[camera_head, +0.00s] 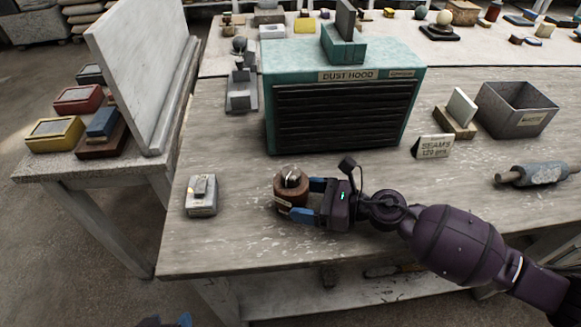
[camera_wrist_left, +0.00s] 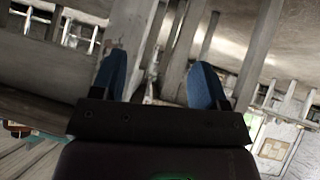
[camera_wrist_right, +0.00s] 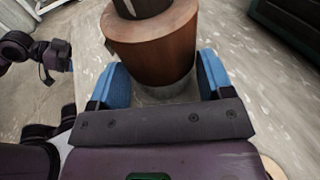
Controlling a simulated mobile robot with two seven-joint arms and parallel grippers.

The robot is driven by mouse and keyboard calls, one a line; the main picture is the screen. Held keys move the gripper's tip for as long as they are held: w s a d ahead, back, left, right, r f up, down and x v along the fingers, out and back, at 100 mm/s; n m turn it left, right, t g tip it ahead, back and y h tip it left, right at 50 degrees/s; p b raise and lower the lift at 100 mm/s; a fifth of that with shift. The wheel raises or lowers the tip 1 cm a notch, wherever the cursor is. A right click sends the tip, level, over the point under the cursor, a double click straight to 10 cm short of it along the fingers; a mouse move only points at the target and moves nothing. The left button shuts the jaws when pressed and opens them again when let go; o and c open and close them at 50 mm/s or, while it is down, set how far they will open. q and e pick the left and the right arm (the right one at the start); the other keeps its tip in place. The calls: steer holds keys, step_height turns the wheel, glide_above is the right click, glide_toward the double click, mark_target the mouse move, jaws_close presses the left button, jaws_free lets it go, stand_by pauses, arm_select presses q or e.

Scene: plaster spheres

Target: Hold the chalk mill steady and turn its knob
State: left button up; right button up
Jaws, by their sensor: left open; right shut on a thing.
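The chalk mill (camera_head: 285,190) stands upright near the front of the worktable, a round brown wooden body with a pale label and a shiny metal top. My right gripper (camera_head: 299,198) is shut on its body from the right, one blue finger on each side. In the right wrist view the mill's brown body (camera_wrist_right: 155,48) sits between the fingers, with a darker part above; the knob cannot be made out there. My left gripper (camera_wrist_left: 158,82) is open and empty, away from the mill.
A small grey box (camera_head: 201,196) lies left of the mill. The teal dust hood (camera_head: 345,105) stands behind it. A sign (camera_head: 432,147), a metal bin (camera_head: 515,108) and a roller (camera_head: 540,175) are to the right. The table's front strip is clear.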

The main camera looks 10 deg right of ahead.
arm_select(q)
steer(key=s+d+r+m+g+h, duration=0.1)
steer(key=d+r+g+h, duration=0.1)
steer(key=d+g+h, duration=0.3)
steer(key=d+r+g+h, duration=0.1)
steer(key=d+r+h, duration=0.15)
steer(key=d, duration=0.55)
step_height(320, 180, up, 32)
steer(key=n+g+y, duration=0.3)
steer(key=n+y, duration=0.7)
glide_above(291, 171)
steer(key=shift+h, duration=0.25)
step_height(291, 171, down, 12)
steer(key=shift+r, duration=0.25)
